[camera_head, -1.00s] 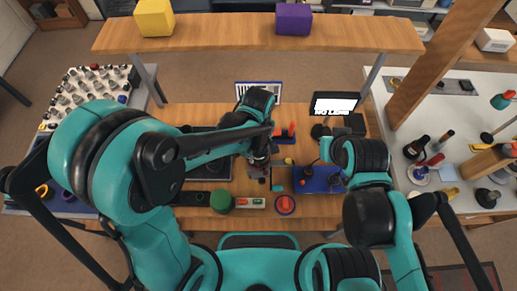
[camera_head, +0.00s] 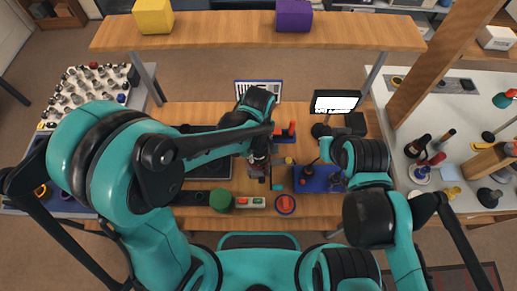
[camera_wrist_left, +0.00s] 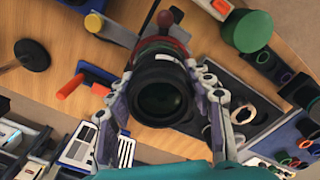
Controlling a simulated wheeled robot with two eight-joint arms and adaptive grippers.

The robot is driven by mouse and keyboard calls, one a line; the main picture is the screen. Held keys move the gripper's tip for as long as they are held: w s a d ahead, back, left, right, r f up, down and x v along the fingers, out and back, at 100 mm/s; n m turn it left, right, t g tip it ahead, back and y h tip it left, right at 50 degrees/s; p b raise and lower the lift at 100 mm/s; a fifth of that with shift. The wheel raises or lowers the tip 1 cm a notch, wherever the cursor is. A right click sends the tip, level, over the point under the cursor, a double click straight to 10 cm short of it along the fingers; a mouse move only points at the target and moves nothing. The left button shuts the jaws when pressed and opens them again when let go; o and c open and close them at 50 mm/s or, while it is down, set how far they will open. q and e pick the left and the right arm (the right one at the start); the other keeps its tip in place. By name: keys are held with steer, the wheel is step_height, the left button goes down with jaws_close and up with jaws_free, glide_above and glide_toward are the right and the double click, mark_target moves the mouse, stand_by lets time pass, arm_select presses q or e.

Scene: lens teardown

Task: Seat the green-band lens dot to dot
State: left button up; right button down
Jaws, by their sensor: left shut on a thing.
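My left gripper (camera_wrist_left: 160,92) is shut on a black lens barrel (camera_wrist_left: 161,98), with one finger on each side. The barrel's dark round opening faces the wrist camera. A thin green and reddish band (camera_wrist_left: 160,46) shows near its far end; no alignment dot can be made out. In the head view my left gripper (camera_head: 259,163) is over the middle of the bench, and the lens there is small and dark. The far end of the lens and whatever it touches are hidden. My right arm reaches over the blue tray (camera_head: 318,187); its fingers are too hidden to read.
A green cylinder (camera_head: 221,199) and a round red-topped piece (camera_head: 285,204) stand near the bench's front edge. A dark tray (camera_wrist_left: 245,84) with rings lies beside the lens. A red-handled tool (camera_wrist_left: 70,87) stands on the other side. A shelf (camera_head: 230,33) spans the back.

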arm_select(q)
steer(key=shift+f, duration=0.2)
stand_by(0.5)
steer(key=o, duration=1.5)
step_height(320, 180, up, 12)
steer(key=shift+r, duration=0.1)
